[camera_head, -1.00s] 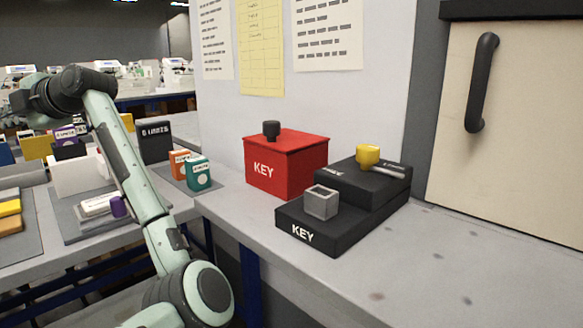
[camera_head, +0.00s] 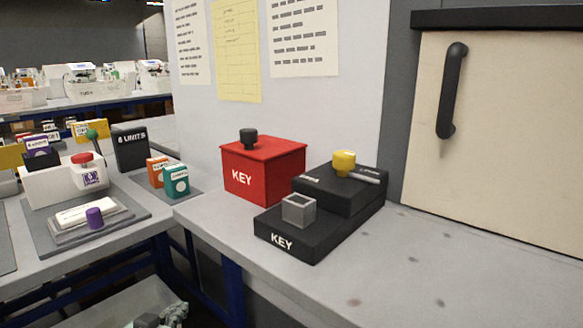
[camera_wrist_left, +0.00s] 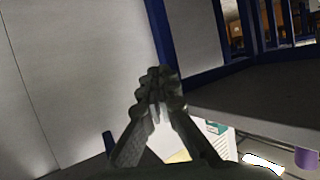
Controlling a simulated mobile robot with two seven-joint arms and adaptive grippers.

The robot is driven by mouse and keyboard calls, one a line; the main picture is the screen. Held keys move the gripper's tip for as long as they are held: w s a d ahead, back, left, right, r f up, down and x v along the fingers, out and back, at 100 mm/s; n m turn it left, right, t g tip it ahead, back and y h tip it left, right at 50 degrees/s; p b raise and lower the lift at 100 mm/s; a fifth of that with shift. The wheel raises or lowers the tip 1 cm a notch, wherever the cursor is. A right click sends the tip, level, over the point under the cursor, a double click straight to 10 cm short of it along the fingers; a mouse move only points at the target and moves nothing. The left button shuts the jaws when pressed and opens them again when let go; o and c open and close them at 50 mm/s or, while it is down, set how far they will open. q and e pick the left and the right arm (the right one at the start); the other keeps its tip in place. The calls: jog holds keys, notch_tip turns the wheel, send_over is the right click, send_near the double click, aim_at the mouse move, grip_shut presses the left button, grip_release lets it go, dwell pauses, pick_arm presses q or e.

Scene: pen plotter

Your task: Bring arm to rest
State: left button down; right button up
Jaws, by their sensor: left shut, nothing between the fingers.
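My left gripper (camera_head: 174,313) shows only in part at the bottom edge of the head view, low below the bench tops and in front of the bench frame. In the left wrist view my left gripper (camera_wrist_left: 160,84) has its fingertips together with nothing between them. It is apart from the benches and all objects. My right gripper is in neither view.
A red KEY box (camera_head: 262,171) and a black stepped KEY block (camera_head: 289,247) stand on the right bench. A white device with a red knob (camera_head: 82,159) and small boxes stand on the left bench. A handled cabinet door (camera_head: 498,140) is at right. The right bench's front is clear.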

pick_arm(q)
jog(key=s+a+f+g+y, duration=0.1)
jog(key=s+f+g, duration=0.4)
jog(key=s+f, duration=0.5)
jog(key=s+f+g+y, duration=0.1)
jog(key=s+f+g, duration=0.4)
jog(key=s+f, duration=0.5)
jog(key=s, duration=0.8)
jog(key=shift+s+a+f+g+y, duration=0.2)
jog(key=shift+a+f+g+y, duration=0.1)
jog(key=shift+a+y, duration=0.1)
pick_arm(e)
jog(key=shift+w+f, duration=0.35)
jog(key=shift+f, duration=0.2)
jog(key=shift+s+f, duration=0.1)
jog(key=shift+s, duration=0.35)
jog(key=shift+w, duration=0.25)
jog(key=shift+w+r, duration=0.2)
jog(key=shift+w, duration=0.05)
